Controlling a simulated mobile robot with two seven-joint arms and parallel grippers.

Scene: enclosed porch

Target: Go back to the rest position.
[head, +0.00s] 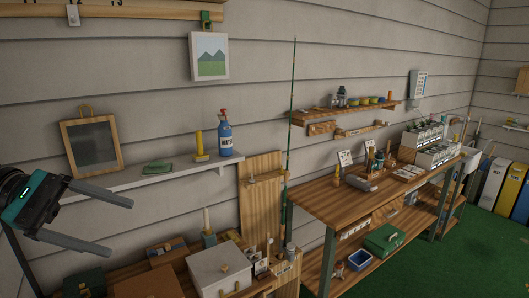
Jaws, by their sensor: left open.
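My left gripper (108,221) comes in from the left edge in the head view. Its two grey fingers are spread apart and nothing is between them. It hangs in the air in front of the white wall shelf (120,182), above the left end of a low wooden bench. My right gripper is not in view.
The shelf holds a framed panel (91,146), a green cloth-like item (158,167), a yellow item (199,144) and a blue bottle (224,134). A white box (219,270) stands on the low bench. A wooden workbench (325,197) stands right. Green floor (440,270) is clear at lower right.

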